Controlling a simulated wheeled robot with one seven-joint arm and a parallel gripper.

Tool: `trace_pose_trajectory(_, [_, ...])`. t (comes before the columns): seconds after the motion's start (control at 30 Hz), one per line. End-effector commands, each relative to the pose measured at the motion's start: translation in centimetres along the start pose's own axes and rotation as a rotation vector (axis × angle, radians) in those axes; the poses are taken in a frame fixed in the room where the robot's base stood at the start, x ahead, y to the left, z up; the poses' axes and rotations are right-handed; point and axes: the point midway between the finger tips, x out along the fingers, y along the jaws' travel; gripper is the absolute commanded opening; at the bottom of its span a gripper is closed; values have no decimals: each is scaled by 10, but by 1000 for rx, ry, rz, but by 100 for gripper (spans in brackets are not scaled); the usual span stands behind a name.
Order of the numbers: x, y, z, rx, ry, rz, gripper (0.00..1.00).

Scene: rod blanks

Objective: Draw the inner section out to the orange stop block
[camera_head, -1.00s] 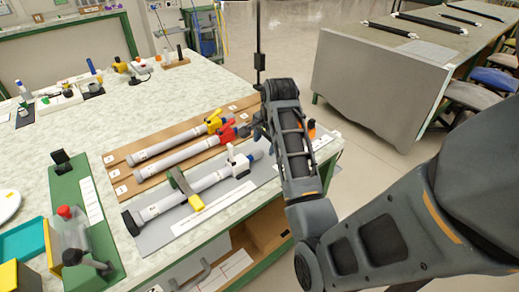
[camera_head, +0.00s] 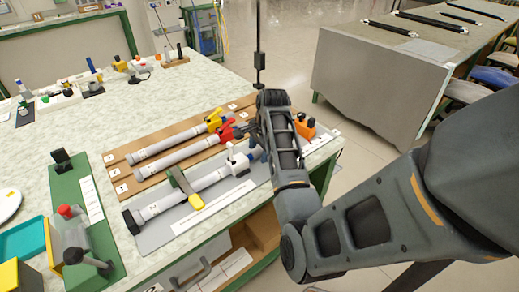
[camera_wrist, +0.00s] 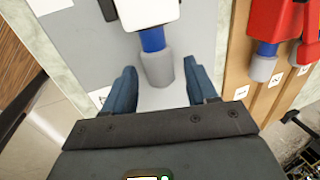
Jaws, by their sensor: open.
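A light grey tube (camera_head: 158,207) lies on a grey mat on the bench, its black end at the lower left. A white collar (camera_head: 240,162) sits near its right end, also in the wrist view (camera_wrist: 148,12). The blue inner section (camera_wrist: 152,40) shows a short length beyond the collar and ends in a grey cap (camera_wrist: 158,70). My gripper (camera_wrist: 163,80) is open, with one finger on each side of the cap in the wrist view, apart from it. The orange stop block (camera_head: 305,127) stands at the right, beyond my wrist.
A yellow-handled clamp (camera_head: 197,202) crosses the tube. Two similar tubes with yellow (camera_head: 214,119) and red (camera_head: 227,133) fittings lie on brown boards behind. A green stand (camera_head: 85,215) is at the left. The bench's front edge runs close along the mat.

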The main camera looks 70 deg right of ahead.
Motion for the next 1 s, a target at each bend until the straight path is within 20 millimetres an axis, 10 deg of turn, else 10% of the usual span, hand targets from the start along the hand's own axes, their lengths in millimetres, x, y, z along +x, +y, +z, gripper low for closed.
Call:
trace_pose_trajectory(0.2, [0,0,0,0,0,0,56])
trace_pose_trajectory(0.77, [0,0,0,-1,0,1,2])
trace_pose_trajectory(1.0, [0,0,0,-1,0,1,0])
